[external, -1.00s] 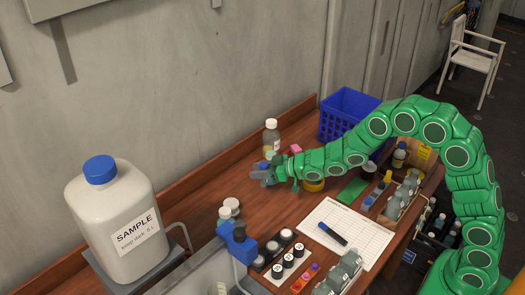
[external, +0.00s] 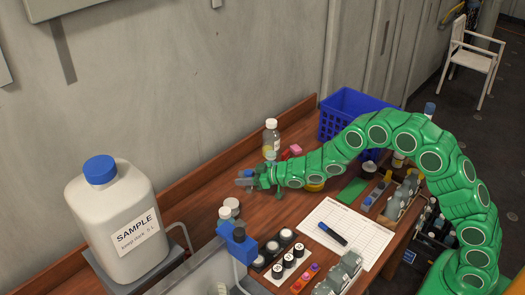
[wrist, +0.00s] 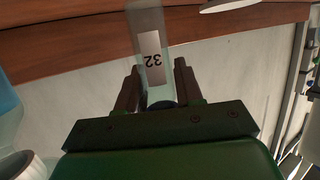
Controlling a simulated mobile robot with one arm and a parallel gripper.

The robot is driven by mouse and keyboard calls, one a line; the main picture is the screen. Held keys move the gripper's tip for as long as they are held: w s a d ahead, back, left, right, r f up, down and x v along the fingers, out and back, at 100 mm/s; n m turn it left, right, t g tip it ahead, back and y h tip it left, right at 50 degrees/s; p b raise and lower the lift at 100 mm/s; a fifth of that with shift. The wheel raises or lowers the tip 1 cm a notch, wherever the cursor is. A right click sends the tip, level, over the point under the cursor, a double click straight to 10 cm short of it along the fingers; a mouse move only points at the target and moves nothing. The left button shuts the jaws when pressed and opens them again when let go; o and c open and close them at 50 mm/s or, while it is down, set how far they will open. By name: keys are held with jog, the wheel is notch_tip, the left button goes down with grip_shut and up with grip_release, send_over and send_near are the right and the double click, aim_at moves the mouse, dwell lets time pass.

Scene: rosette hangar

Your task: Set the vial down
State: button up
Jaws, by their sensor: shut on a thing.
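A clear vial with a white label reading 32 (wrist: 152,50) is between the two dark fingers of my gripper (wrist: 156,80) in the wrist view. Its dark blue end lies near the palm, and its clear end reaches past the fingertips toward the brown wood. In the external view my gripper (external: 247,182) is over the back part of the wooden bench (external: 205,187), left of the clear bottle. The vial is too small to make out clearly there. I cannot tell whether it touches the bench.
A clear white-capped bottle (external: 271,138) stands just behind my gripper. A large white SAMPLE jug (external: 112,210) stands at left. A blue basket (external: 350,112) is at the back right. A paper sheet with a pen (external: 345,228) and several small vials occupy the front.

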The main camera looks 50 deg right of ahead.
jog(key=shift+w+f, duration=0.2)
jog(key=shift+f, duration=1.45)
jog(key=shift+f, duration=0.25)
jog(key=o, duration=1)
jog(key=shift+r, duration=0.15)
jog(key=shift+s+r, duration=0.1)
jog(key=v, duration=1.1)
jog(key=shift+s+d, duration=0.25)
jog(key=shift+s, duration=0.1)
jog(key=shift+r, duration=0.15)
